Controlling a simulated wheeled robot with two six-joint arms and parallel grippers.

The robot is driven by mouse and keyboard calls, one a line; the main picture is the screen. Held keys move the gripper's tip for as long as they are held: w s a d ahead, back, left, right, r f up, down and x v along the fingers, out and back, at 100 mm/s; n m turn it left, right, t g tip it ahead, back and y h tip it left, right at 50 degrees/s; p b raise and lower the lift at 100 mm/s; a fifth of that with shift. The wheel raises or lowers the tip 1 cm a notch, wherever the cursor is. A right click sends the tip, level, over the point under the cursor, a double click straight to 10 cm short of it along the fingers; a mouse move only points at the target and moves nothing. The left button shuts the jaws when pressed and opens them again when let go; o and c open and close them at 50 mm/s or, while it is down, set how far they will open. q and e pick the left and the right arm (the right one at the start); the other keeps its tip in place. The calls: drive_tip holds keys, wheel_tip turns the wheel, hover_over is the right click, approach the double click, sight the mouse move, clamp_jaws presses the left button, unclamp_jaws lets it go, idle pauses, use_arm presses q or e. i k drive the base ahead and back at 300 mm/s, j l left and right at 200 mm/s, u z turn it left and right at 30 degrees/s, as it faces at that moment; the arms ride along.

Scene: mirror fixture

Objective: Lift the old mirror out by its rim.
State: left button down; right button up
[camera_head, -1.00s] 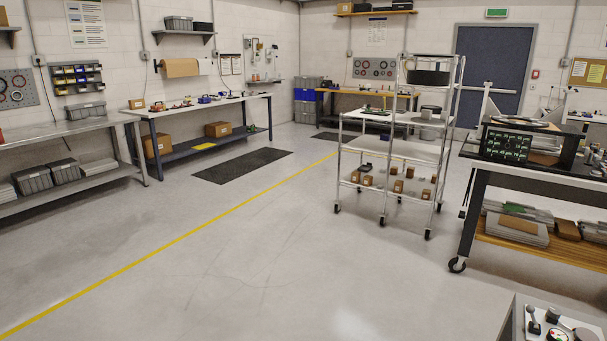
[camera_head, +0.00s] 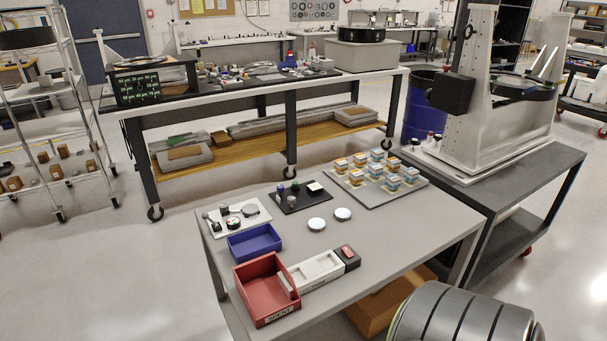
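A tall grey fixture (camera_head: 480,125) stands on a dark cart at the right. Between its uprights sits a black round ring (camera_head: 522,88), seen at a low angle. I cannot tell from here whether a mirror lies in this ring. Two small pale round discs (camera_head: 317,224) and (camera_head: 343,214) lie apart on the grey table; I cannot tell whether they are mirrors or lids. Neither of my grippers is in view.
The grey table (camera_head: 400,245) holds a red bin (camera_head: 266,290), a blue tray (camera_head: 254,243), a white tray (camera_head: 318,270) and a board of several small blocks (camera_head: 374,180). The fixture's cart (camera_head: 540,160) adjoins it. A blue drum (camera_head: 420,105) stands behind. Floor at left is clear.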

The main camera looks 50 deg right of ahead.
sight(249, 210)
drive_tip(key=l+z, duration=0.1)
drive_tip(key=z, duration=1.15)
drive_tip(key=i+j, duration=0.25)
drive_tip(key=j, duration=0.2)
